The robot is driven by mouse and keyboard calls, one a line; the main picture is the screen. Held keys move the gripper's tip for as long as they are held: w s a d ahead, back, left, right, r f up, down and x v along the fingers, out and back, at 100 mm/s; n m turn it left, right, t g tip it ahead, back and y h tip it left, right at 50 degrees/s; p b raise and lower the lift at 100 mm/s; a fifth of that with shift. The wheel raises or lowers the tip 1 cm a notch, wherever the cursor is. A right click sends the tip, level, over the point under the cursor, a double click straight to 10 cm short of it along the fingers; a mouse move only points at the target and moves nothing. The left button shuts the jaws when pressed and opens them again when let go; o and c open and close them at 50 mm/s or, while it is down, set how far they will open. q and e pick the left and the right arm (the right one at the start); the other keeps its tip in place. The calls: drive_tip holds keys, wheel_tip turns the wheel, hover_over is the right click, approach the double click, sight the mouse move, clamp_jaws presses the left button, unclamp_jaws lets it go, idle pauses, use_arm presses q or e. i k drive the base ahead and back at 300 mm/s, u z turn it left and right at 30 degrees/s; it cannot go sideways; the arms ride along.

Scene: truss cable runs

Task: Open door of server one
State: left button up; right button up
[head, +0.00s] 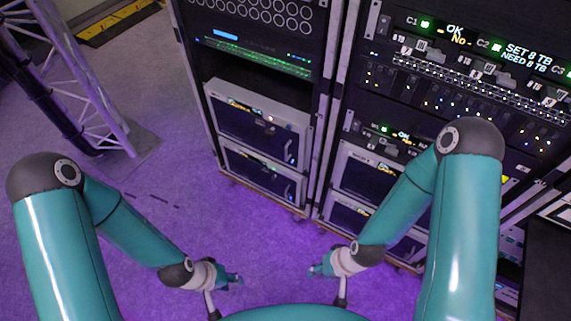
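Several pale-framed server units with dark front doors sit low in two racks; I cannot read which one is server one. The left rack holds an upper unit (257,134) and a lower unit (262,178), each with a handle near its right edge. Both doors look closed. The right rack holds an upper unit (362,178) and a lower unit (347,217), partly hidden by my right arm. My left gripper (236,279) and my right gripper (315,269) are low in front of the racks, apart from the doors. Their fingers are too small to tell open from shut.
The left rack (202,100) and right rack (352,95) stand side by side, with lit labels on the right one. A metal truss (85,85) stands at the left on a base plate. The purple floor (160,205) between truss and racks is clear.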

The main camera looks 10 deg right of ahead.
sight(247, 127)
drive_tip(key=z, duration=0.4)
drive_tip(key=k, duration=0.15)
drive_tip(key=z, duration=0.35)
drive_tip(key=i, duration=0.7)
drive_tip(key=u, duration=0.2)
